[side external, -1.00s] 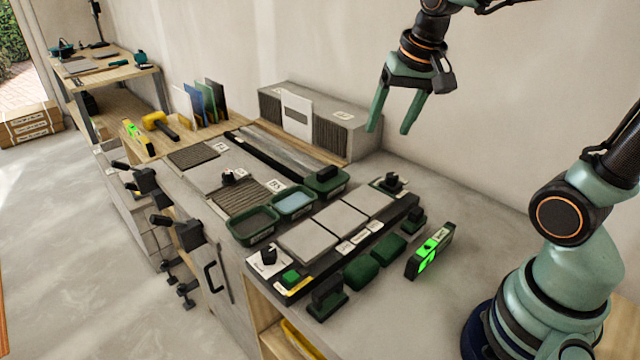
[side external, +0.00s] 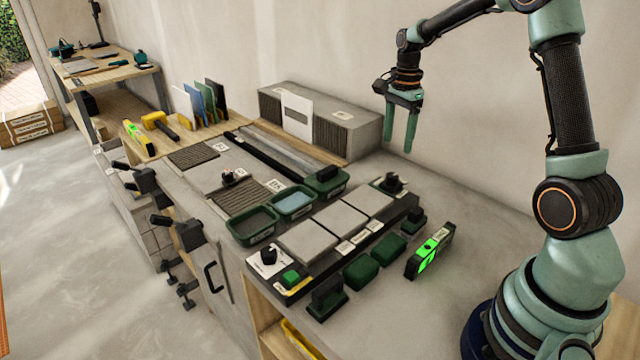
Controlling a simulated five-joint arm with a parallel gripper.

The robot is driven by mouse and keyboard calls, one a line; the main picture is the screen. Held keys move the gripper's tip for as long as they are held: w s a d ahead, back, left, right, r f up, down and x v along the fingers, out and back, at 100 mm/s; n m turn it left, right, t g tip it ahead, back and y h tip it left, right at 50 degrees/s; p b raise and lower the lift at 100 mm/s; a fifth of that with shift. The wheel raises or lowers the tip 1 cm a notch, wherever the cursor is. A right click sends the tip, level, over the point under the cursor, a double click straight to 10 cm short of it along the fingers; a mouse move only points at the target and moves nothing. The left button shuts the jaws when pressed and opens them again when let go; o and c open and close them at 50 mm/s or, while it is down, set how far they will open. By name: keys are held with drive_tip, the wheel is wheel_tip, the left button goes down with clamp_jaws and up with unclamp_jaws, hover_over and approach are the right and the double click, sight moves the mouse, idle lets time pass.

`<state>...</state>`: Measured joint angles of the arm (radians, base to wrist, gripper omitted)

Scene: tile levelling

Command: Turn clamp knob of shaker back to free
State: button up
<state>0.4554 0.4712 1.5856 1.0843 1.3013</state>
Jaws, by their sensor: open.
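The shaker (side external: 352,246) looks to be the long dark platform on the bench, with several grey tiles along its top. At its near left end a black knob (side external: 268,254) sits on a white dial plate beside a green button (side external: 291,277). A second black knob (side external: 392,182) stands at its far right end. I cannot tell which is the clamp knob, and the dial marks are too small to read. My gripper (side external: 398,146) is open and empty, fingers pointing down, above and behind the shaker's far end, touching nothing.
A green-lit level (side external: 430,251) and green pads (side external: 361,270) lie right of the shaker. A grey block (side external: 350,130) with a white panel stands against the wall. Bench right of the level is clear.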

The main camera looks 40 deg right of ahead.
sight(392, 175)
wheel_tip(392, 175, down, 10)
idle(0.4)
clamp_jaws()
